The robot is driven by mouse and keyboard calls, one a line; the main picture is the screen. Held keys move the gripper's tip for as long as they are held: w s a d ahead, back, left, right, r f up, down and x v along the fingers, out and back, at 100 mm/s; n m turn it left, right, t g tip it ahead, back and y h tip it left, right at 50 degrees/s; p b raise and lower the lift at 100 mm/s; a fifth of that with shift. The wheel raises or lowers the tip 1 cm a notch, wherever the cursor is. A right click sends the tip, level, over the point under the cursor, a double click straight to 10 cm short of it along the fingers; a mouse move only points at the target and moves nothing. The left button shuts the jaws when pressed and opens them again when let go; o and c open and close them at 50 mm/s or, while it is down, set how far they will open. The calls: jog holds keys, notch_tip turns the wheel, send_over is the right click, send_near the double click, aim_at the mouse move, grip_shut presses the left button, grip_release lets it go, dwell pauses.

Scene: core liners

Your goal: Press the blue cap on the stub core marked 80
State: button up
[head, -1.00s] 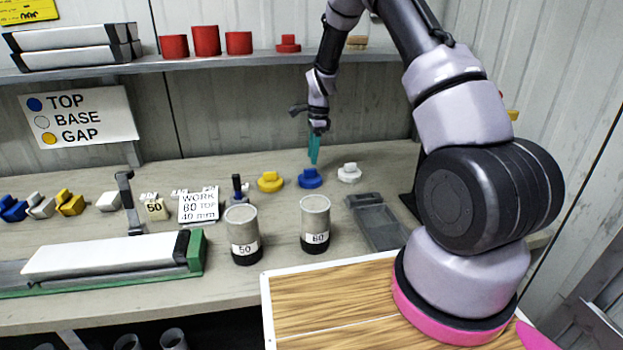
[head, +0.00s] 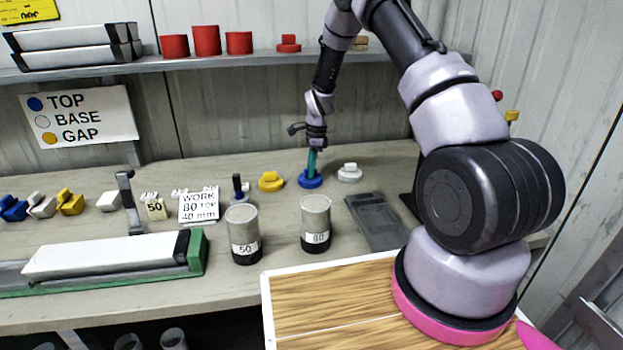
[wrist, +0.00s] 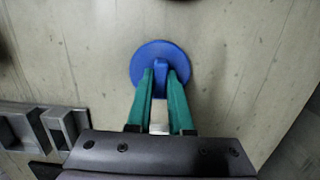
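The blue cap (head: 311,180) lies on the bench below my arm, a round disc with a raised grip. My gripper (head: 312,172) points down at it. In the wrist view, the teal fingertips of my gripper (wrist: 160,76) stand on either side of the grip of the blue cap (wrist: 145,58). I cannot tell whether they are shut on it. The cap looks flat on the bench. The stub core marked 80 (head: 316,222) stands upright nearer the front, its top uncapped. The work card (head: 199,205) reads 80 TOP 40 mm.
A core marked 50 (head: 242,232) stands left of the 80 core. A yellow cap (head: 271,181) and a white cap (head: 349,173) flank the blue one. A sign (head: 79,117) pairs blue with TOP. A grey tray (head: 377,222) lies right of the cores.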

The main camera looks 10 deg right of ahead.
jog(key=shift+r, duration=3.05)
grip_shut()
